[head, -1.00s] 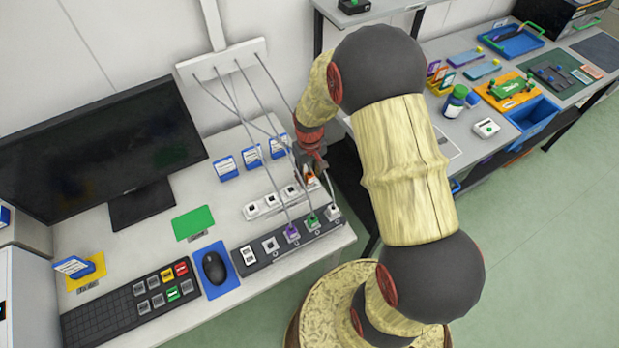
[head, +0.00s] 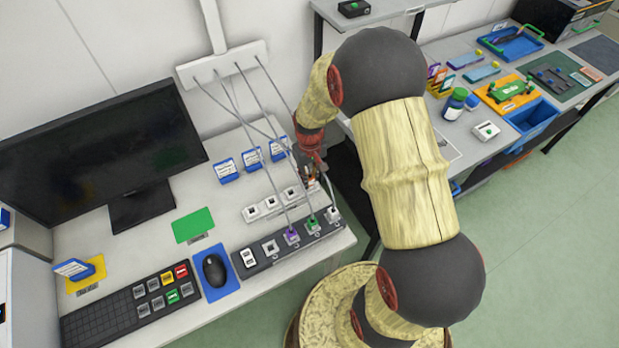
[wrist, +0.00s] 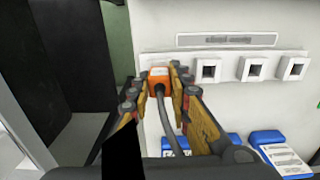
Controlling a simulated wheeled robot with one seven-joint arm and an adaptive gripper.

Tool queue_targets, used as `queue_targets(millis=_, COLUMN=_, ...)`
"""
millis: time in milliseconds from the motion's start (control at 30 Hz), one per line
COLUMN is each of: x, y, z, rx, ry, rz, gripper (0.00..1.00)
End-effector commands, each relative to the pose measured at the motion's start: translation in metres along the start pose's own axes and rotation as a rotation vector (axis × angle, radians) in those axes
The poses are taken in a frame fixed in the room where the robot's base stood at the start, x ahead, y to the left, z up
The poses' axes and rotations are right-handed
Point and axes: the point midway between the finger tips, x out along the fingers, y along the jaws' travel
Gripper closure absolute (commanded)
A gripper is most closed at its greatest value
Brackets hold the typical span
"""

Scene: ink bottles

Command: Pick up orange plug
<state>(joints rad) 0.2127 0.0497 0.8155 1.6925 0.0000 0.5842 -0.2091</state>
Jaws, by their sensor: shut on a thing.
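The orange plug (wrist: 160,75) sits between the fingertips of my gripper (wrist: 159,88) in the wrist view, with its grey cable (wrist: 168,125) running back between the fingers. My gripper is shut on it. The plug is at the end of the white socket strip (wrist: 228,56); I cannot tell whether it is still seated in it. In the head view my gripper (head: 311,172) is over the strip's right end (head: 298,203), and the plug there is mostly hidden by the fingers.
A dark strip (head: 262,262) with purple (head: 292,236), green (head: 312,223) and white plugs lies in front. Cables hang from a white wall unit (head: 222,62). Blue-and-white cards (head: 252,160) stand behind. A monitor (head: 100,150), keyboard (head: 135,312) and mouse (head: 214,270) are at left.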

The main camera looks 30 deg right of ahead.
Motion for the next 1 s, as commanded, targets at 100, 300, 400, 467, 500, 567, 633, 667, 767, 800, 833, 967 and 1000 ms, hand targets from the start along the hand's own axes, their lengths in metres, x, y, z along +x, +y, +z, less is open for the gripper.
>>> queue_targets(millis=100, x=-0.012, y=0.000, z=-0.001, rx=0.000, ry=0.003, rz=0.001, gripper=1.00)
queue_targets(millis=300, x=-0.044, y=-0.005, z=0.008, rx=-0.002, ry=0.003, rz=0.001, gripper=1.00)
queue_targets(millis=400, x=-0.065, y=-0.014, z=0.023, rx=-0.002, ry=0.004, rz=0.001, gripper=1.00)
queue_targets(millis=467, x=-0.080, y=-0.020, z=0.033, rx=-0.001, ry=0.004, rz=0.001, gripper=1.00)
queue_targets(millis=500, x=-0.089, y=-0.024, z=0.040, rx=-0.002, ry=0.004, rz=0.001, gripper=1.00)
queue_targets(millis=567, x=-0.097, y=-0.032, z=0.052, rx=-0.003, ry=0.002, rz=0.000, gripper=1.00)
queue_targets(millis=633, x=-0.103, y=-0.040, z=0.068, rx=-0.002, ry=0.001, rz=0.000, gripper=1.00)
queue_targets(millis=667, x=-0.106, y=-0.044, z=0.073, rx=-0.003, ry=0.001, rz=0.000, gripper=1.00)
queue_targets(millis=767, x=-0.114, y=-0.054, z=0.090, rx=-0.002, ry=0.002, rz=0.000, gripper=1.00)
queue_targets(millis=800, x=-0.117, y=-0.057, z=0.096, rx=-0.002, ry=0.001, rz=0.000, gripper=1.00)
queue_targets(millis=833, x=-0.119, y=-0.060, z=0.100, rx=-0.003, ry=0.001, rz=0.000, gripper=1.00)
queue_targets(millis=967, x=-0.124, y=-0.067, z=0.112, rx=-0.001, ry=0.001, rz=0.000, gripper=1.00)
queue_targets(millis=1000, x=-0.126, y=-0.068, z=0.115, rx=-0.001, ry=0.001, rz=0.000, gripper=1.00)
